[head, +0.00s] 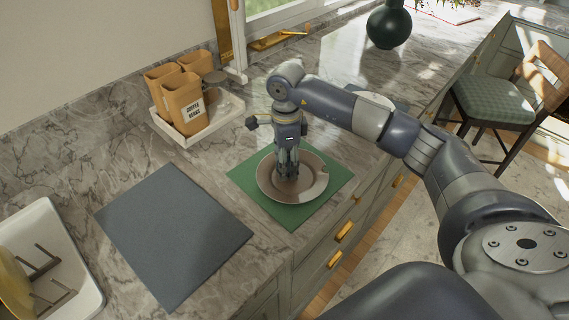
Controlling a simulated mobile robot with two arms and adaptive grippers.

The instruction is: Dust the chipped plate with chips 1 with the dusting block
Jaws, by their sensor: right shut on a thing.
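A round grey-brown plate (309,188) lies on a green mat (248,181) on the marble counter. I cannot make out chips on its rim at this size. My right gripper (287,174) points straight down over the left-middle part of the plate, with its fingertips at or just above the plate's surface. It is shut on the dusting block, which the fingers almost wholly hide. Whether the block touches the plate I cannot tell. My left gripper is not in view.
A dark grey mat (172,238) lies bare left of the green mat. A white tray (198,131) with brown canisters (186,103) stands behind. A white dish rack (85,270) is at the lower left. A dark green vase (389,27) stands farther back.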

